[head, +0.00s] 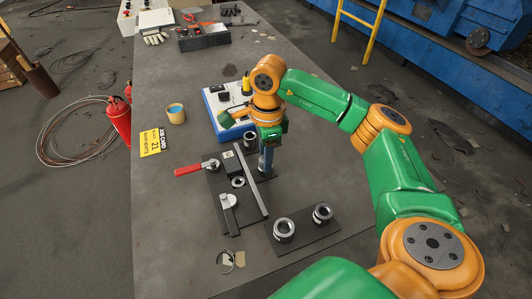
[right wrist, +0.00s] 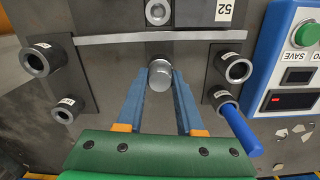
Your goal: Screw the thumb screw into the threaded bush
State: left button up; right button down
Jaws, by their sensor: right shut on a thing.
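My right gripper (head: 266,172) points down over the dark fixture plate (head: 213,192) on the bench, beside the grey bar. In the right wrist view its two blue fingers (right wrist: 160,80) are closed on a short round grey metal piece (right wrist: 160,77), which appears to be the thumb screw. Its lower end is hidden, so I cannot tell whether it touches a bush. Several dark bushes with bright rims stand around, including a left one (right wrist: 43,60) and a right one (right wrist: 233,68); I cannot tell which is the threaded one. My left gripper is out of view.
Two bushes (head: 283,229) stand on a separate front plate. A red-handled clamp (head: 190,170) is left of the fixture. A blue-and-white control box (head: 222,105) stands behind. A blue rod (right wrist: 240,130) sits at a right-hand bush. The bench's left side is mostly clear.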

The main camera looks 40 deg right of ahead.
jog(key=m, duration=0.6)
jog(key=shift+r+p, duration=0.1)
jog(key=shift+p, duration=0.2)
jog(key=m, duration=0.3)
jog(key=shift+s, duration=0.1)
jog(key=m+p, duration=0.1)
jog(key=m, duration=0.4)
jog(key=shift+a+m, duration=0.1)
jog(key=shift+m, duration=0.2)
jog(key=m, duration=0.2)
jog(key=shift+m, duration=0.3)
jog(key=c, duration=0.8)
grip_release()
jog(key=shift+o, duration=0.2)
